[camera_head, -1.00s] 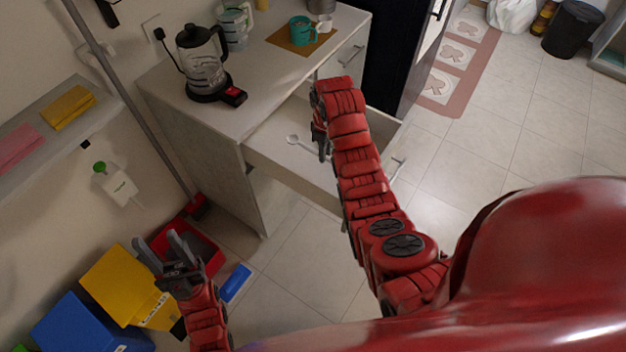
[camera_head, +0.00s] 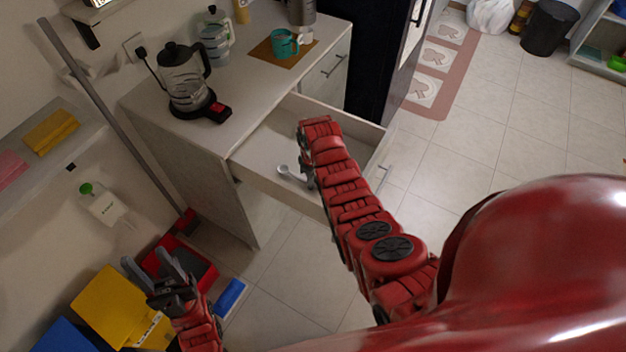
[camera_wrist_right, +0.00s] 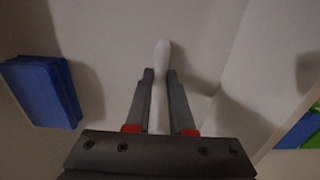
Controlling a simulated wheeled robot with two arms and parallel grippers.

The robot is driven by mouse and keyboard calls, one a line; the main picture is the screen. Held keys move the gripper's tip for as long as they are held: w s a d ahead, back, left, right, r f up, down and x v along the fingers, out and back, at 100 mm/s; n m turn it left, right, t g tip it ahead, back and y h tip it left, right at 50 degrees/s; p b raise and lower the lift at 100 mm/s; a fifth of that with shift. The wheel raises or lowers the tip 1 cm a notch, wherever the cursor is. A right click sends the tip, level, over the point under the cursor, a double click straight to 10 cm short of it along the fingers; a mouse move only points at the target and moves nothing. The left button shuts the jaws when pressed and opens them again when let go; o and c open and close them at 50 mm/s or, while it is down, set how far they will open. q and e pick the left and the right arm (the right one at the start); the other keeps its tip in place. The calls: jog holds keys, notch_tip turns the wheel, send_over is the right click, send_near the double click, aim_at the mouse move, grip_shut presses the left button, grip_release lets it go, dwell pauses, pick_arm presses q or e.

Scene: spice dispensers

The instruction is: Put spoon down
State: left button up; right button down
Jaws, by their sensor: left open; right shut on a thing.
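A light grey spoon (camera_head: 291,176) is in my right gripper (camera_head: 308,180), inside the open drawer (camera_head: 268,158). In the right wrist view my right gripper (camera_wrist_right: 159,78) is shut on the spoon (camera_wrist_right: 161,55), whose pale end sticks out past the fingertips. The drawer floor (camera_wrist_right: 110,35) lies beyond it. I cannot tell whether the spoon touches the drawer floor. My left gripper (camera_head: 150,264) is open and empty at the lower left, far from the drawer.
A coffee maker (camera_head: 188,85) and a teal mug (camera_head: 285,43) stand on the counter (camera_head: 245,85) above the drawer. A blue block (camera_wrist_right: 42,92) shows left in the wrist view. Yellow bin (camera_head: 108,300) and red dustpan (camera_head: 190,265) are near my left gripper.

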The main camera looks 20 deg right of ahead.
jog(key=shift+f, duration=0.15)
jog(key=c, duration=0.8)
grip_release()
